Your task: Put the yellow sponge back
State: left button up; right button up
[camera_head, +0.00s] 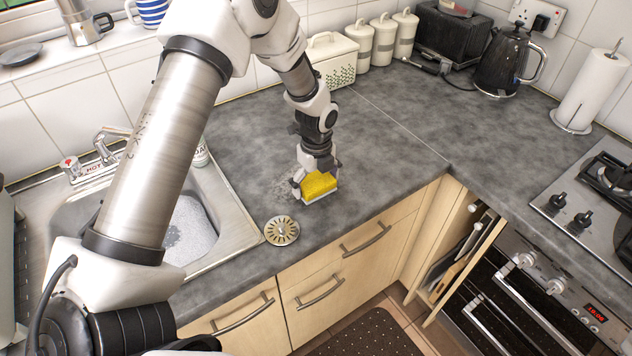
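The yellow sponge (320,186) lies on the grey worktop, right of the sink, near the front edge; a pale layer shows along its lower side. My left gripper (317,176) is right at the sponge, pointing down, with a finger at its left end and another by its upper right. The frame does not show whether the fingers press on it. The sink (226,218) is at the left with white suds (190,232) in it, partly hidden by my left arm. My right gripper is out of view.
A round metal strainer (281,231) lies between sink and sponge. A bread bin (333,60), canisters (383,42), toaster (447,36) and kettle (503,62) stand along the back. A tap (108,140) is behind the sink. Worktop right of the sponge is clear.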

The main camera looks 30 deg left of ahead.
aim_at(317, 180)
pick_arm(q)
jog(key=shift+r, duration=0.15)
jog(key=shift+w+r, duration=0.1)
jog(key=shift+r, duration=0.2)
notch_tip(317, 180, up, 11)
jog(key=b, duration=0.2)
jog(key=shift+r, duration=0.2)
